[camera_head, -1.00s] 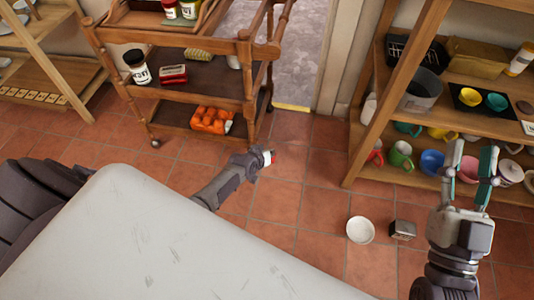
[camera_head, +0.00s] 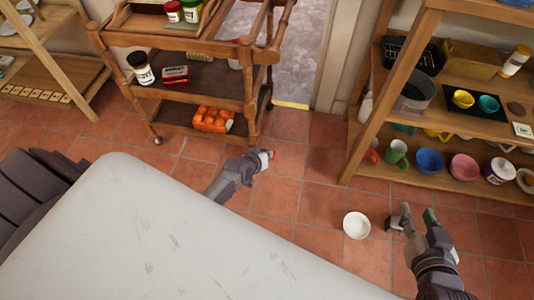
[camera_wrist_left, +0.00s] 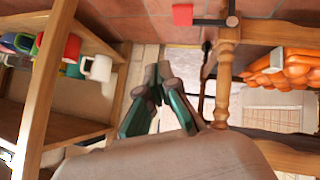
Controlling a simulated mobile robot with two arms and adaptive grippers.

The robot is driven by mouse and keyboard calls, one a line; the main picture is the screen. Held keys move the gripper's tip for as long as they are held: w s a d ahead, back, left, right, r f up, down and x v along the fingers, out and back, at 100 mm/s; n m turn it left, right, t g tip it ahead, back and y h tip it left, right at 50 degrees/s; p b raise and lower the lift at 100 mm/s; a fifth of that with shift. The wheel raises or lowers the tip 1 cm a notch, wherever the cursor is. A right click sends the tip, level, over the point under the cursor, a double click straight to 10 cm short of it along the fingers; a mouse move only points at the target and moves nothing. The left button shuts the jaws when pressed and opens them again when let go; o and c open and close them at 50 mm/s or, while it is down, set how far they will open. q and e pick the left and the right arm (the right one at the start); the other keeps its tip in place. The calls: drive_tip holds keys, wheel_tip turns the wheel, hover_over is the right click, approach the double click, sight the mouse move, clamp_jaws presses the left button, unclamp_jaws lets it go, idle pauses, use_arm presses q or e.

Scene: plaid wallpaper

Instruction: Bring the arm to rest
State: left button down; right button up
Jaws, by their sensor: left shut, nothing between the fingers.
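My left gripper (camera_head: 266,158) is over the tiled floor in the head view, in front of the wooden cart and apart from it. In the left wrist view its dark and teal fingers (camera_wrist_left: 160,82) come together at the tips, shut with nothing between them. My right gripper (camera_head: 418,212) is low at the right in the head view, with its two fingers apart and nothing seen between them.
A wooden cart (camera_head: 200,100) with jars and an orange item (camera_head: 212,119) stands behind the left gripper. A wooden shelf (camera_head: 385,100) with cups and bowls is at the right. A white bowl (camera_head: 356,225) lies on the floor. Bare tiles (camera_head: 300,190) lie between.

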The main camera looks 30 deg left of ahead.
drive_tip(key=shift+s+f, duration=0.15)
drive_tip(key=shift+f, duration=0.05)
idle(0.5)
